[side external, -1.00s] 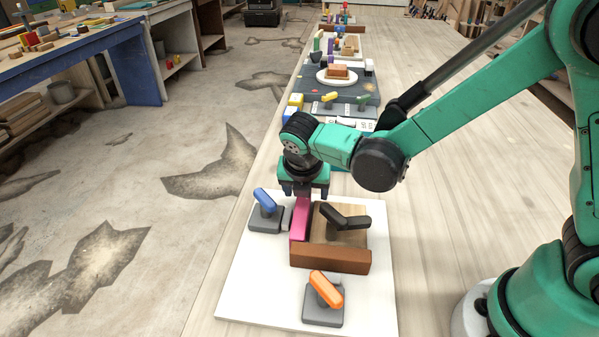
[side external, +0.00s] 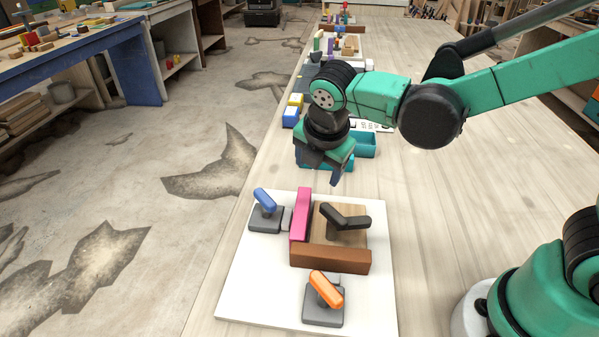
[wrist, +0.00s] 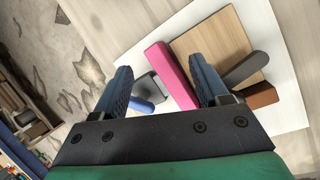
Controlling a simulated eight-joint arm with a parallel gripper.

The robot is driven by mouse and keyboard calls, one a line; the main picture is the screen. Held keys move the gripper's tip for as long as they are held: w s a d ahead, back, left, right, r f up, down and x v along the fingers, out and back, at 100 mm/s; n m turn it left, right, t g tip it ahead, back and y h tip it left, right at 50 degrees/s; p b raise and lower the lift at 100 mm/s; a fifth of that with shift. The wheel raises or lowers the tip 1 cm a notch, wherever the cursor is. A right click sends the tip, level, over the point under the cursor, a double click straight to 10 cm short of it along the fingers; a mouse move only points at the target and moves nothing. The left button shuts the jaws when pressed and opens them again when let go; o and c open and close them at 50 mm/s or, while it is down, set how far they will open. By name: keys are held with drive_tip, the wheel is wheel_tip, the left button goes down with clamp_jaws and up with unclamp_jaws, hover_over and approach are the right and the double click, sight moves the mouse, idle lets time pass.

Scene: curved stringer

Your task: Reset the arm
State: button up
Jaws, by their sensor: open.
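My gripper (side external: 325,178) hangs in the air above the far edge of the white board (side external: 250,297). In the wrist view my gripper (wrist: 165,85) shows two blue fingers spread apart with nothing held between them. On the board are a pink block (side external: 300,214) and a brown bar (side external: 330,259), which border a wooden panel (side external: 325,232) with a black handle (side external: 345,217). The pink block also shows in the wrist view (wrist: 171,75), beyond the fingers. A blue handle (side external: 264,200) on a grey base is at left, and an orange handle (side external: 325,288) on a grey base is at front.
A teal tray (side external: 365,145) sits behind my gripper, near blue, yellow and white blocks (side external: 292,110). More boards with objects line the table's left edge farther back.

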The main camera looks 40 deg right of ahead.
drive_tip(key=s+d+r+m+t+y, duration=0.1)
drive_tip(key=s+d+r+m, duration=0.1)
drive_tip(key=m, duration=0.9)
drive_tip(key=s+d+r+m+t+y, duration=0.1)
drive_tip(key=s+d+m, duration=0.3)
drive_tip(key=m, duration=0.6)
drive_tip(key=shift+s+r+m+t, duration=0.3)
drive_tip(key=shift+r+m+t, duration=0.1)
drive_tip(key=shift+t, duration=0.3)
drive_tip(key=shift+d, duration=0.1)
